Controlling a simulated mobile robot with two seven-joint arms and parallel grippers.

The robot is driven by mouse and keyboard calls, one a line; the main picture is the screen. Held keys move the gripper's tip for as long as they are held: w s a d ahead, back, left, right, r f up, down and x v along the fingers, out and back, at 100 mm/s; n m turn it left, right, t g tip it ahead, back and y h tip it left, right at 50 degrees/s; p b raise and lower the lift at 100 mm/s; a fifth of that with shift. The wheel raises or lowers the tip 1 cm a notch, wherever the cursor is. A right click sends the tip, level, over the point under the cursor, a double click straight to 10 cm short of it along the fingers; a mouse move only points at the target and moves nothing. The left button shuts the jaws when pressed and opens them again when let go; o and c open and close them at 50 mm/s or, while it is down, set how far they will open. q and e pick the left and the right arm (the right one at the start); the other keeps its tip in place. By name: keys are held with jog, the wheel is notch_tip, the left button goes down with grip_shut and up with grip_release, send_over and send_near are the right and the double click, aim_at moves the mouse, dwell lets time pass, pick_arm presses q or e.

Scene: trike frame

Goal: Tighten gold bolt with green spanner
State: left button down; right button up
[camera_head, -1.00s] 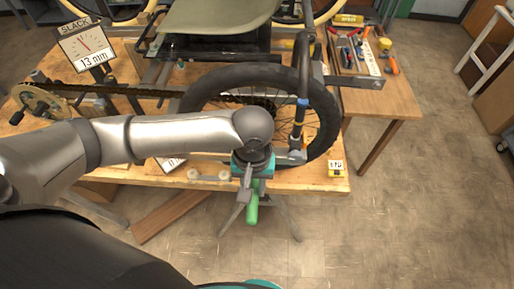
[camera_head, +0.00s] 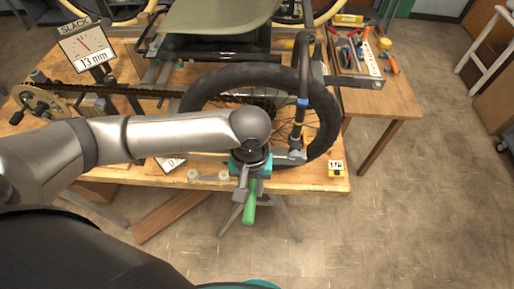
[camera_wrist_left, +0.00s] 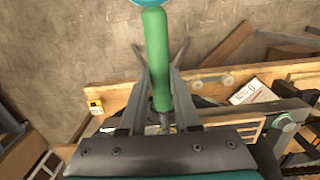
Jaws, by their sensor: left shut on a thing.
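My left gripper (camera_head: 246,192) is at the front edge of the workbench, just in front of the trike's black-tyred wheel (camera_head: 325,125). It is shut on the green spanner (camera_head: 250,209), whose handle points down and toward me past the bench edge. In the left wrist view the green handle (camera_wrist_left: 157,60) lies lengthwise between the two grey fingers. The spanner's working end is hidden by my gripper and wrist. I cannot make out the gold bolt; that part of the frame is covered by my arm. My right gripper is not in view.
A gauge marked SLACK, reading 13 mm (camera_head: 86,45), stands at the left. The workbench (camera_head: 310,180) carries the trike frame and a small yellow-based label block (camera_head: 336,170). A tool tray (camera_head: 352,52) lies at the back right.

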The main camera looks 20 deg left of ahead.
pick_arm(q)
jog(key=shift+s+a+m, duration=0.15)
jog(key=shift+a+m, duration=1.35)
jog(key=shift+a, duration=0.3)
jog(key=shift+w+a+m, duration=0.15)
jog(key=shift+a+m, duration=0.6)
jog(key=shift+a, duration=0.05)
jog(key=shift+w+a+m, duration=0.1)
jog(key=shift+a+m, duration=0.65)
jog(key=shift+a, duration=0.05)
jog(key=c, duration=1.2)
grip_release()
jog(key=shift+c, duration=0.2)
grip_shut()
